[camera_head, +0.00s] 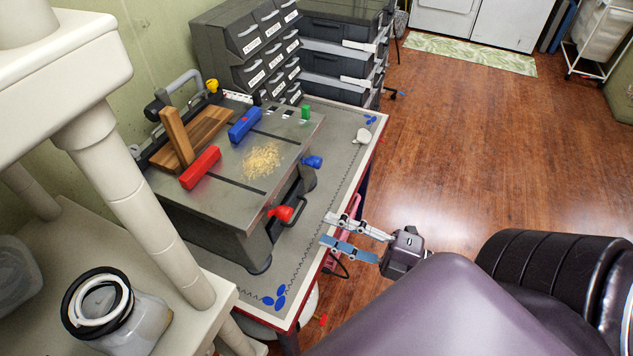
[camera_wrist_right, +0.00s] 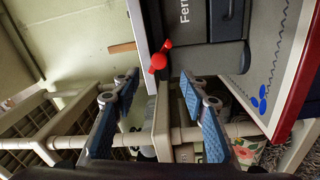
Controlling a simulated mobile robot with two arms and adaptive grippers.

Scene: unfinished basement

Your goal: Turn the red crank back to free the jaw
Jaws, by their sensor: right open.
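The red crank (camera_head: 285,211) sticks out of the near front side of the grey bench machine (camera_head: 222,220). A red block (camera_head: 200,167), which may be the jaw, lies on the machine top by a wooden piece (camera_head: 176,137). My right gripper (camera_head: 328,229) is open and empty, right of the red crank and apart from it. In the right wrist view the red crank (camera_wrist_right: 160,56) shows just beyond the gap between the open fingers (camera_wrist_right: 158,82). My left gripper is not in view.
A blue block (camera_head: 244,124) and sawdust (camera_head: 262,160) lie on the machine top. A blue crank (camera_head: 312,162) sits farther back on the same side. A pale shelf (camera_head: 140,195) with a jar (camera_head: 120,315) stands at left. Open floor lies at right.

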